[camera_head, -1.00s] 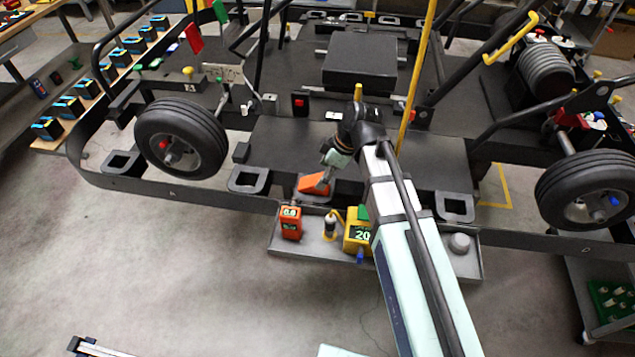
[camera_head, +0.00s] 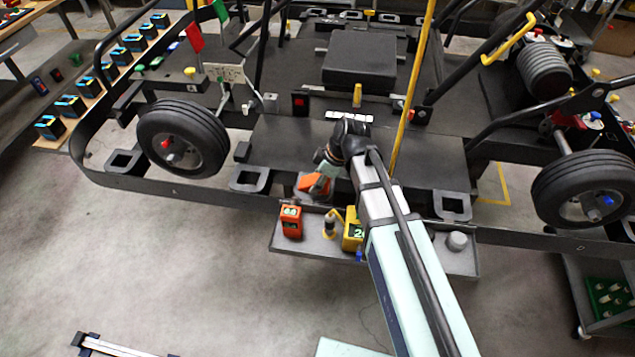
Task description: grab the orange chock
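The orange chock (camera_head: 312,183) is a wedge-shaped block at the front edge of the kart stand's dark deck, just above the grey tray. My gripper (camera_head: 322,183) is at the chock, reaching down onto it from the upper right. The fingers overlap the chock in this view. They are small and partly hidden, so I cannot tell whether they are closed on it.
Below, the grey tray (camera_head: 458,264) holds an orange box (camera_head: 291,222) marked with digits, a small dark-and-yellow item (camera_head: 329,227), a yellow box (camera_head: 352,234) and a grey knob (camera_head: 457,241). A wheel (camera_head: 183,138) stands at left. A yellow pole (camera_head: 412,88) rises right of my wrist.

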